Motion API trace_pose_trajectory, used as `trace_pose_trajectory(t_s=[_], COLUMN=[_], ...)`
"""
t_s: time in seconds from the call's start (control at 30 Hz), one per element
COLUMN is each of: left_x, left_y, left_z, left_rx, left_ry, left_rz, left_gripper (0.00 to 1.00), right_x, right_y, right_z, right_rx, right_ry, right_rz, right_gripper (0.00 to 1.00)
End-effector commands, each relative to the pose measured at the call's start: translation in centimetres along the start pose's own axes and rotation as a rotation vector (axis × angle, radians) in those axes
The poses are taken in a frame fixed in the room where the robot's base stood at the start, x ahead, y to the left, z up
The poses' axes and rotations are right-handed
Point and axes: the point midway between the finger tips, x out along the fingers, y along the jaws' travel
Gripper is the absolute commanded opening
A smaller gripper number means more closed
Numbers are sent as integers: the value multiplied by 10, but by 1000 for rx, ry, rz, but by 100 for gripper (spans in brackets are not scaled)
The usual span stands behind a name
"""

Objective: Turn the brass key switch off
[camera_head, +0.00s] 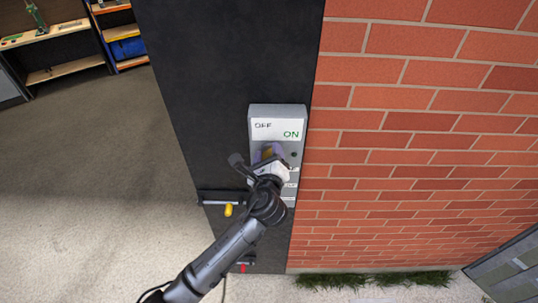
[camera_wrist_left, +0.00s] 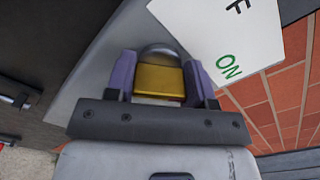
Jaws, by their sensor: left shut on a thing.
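A grey switch box (camera_head: 277,110) is mounted on a dark panel and carries a white label with OFF at its left and a green ON at its right. The brass key switch (camera_wrist_left: 158,79) has a brass-coloured block with a grey rounded part behind it. My left gripper (camera_head: 268,157) is at the box, just below the label. In the left wrist view its two purple fingers (camera_wrist_left: 160,75) are shut on the brass block from both sides. In the head view the gripper hides most of the switch, and I cannot tell its exact angle. My right gripper is not in view.
Below left of the box, a dark bar (camera_head: 215,197) with a yellow knob (camera_head: 228,210) sticks out from the panel. A red-marked part (camera_head: 243,267) sits lower. A brick wall (camera_head: 420,130) is at the right. Shelves (camera_head: 65,55) stand far back left; the floor between is open.

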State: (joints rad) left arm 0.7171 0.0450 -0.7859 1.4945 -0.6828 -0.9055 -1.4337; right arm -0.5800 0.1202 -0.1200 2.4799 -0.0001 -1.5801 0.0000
Motion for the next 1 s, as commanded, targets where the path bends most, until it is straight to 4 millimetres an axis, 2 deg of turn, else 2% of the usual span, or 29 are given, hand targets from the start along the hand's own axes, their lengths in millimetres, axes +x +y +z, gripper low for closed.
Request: trace_pose_trajectory(t_s=[0.6,1.0], left_x=[0,0], left_y=[1,2], left_z=[-2,-1], left_rx=[-577,-841], left_ry=[0,-1], left_rz=[1,1], left_gripper=[25,25], right_x=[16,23], right_y=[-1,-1], right_z=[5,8], right_rx=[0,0], right_ry=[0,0], right_rz=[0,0], right_gripper=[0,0])
